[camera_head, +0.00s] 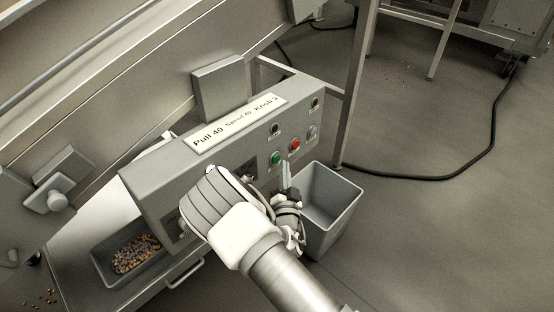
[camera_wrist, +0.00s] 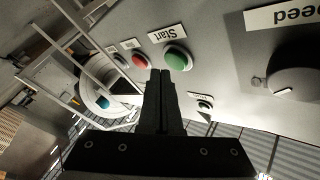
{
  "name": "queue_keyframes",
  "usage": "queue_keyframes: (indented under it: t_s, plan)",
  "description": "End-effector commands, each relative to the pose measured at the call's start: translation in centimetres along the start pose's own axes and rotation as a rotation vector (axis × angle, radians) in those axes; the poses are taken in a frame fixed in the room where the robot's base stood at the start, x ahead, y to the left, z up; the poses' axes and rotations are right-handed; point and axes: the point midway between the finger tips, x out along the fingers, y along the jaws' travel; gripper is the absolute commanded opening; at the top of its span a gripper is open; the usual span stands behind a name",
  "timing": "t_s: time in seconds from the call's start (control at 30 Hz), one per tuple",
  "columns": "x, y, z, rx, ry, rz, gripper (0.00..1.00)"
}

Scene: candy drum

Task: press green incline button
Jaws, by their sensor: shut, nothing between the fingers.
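A round green button (camera_head: 275,158) sits on the front of the grey control box (camera_head: 150,188) in the head view. It also shows in the wrist view (camera_wrist: 178,58), beside an upside-down label reading "Start". I cannot read the word "incline" on any label. My gripper (camera_head: 286,170) is in front of the box, close below and right of the green button in the head view. In the wrist view its shut, empty fingers (camera_wrist: 161,73) end just below and left of the button. I cannot tell whether they touch the panel; the button is not covered.
A red button (camera_head: 295,144) is next to the green one, with a grey one (camera_head: 312,132) beyond. A sign (camera_head: 237,123) lies on top of the box. A grey bin (camera_head: 337,222) stands right of my gripper. A speed knob (camera_wrist: 298,68) shows in the wrist view.

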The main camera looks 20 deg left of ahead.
Motion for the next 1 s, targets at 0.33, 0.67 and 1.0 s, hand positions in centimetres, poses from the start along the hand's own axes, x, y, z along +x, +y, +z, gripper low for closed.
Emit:
queue_keyframes:
  t_s: [0.33,0.67,1.0]
  plan:
    - [0.6,-0.4,0.46,0.001,0.001,0.001,0.0]
    - [0.61,-0.44,0.45,0.0,0.0,0.0,0.0]
    - [0.85,-0.58,0.67,0.001,0.0,0.0,0.0]
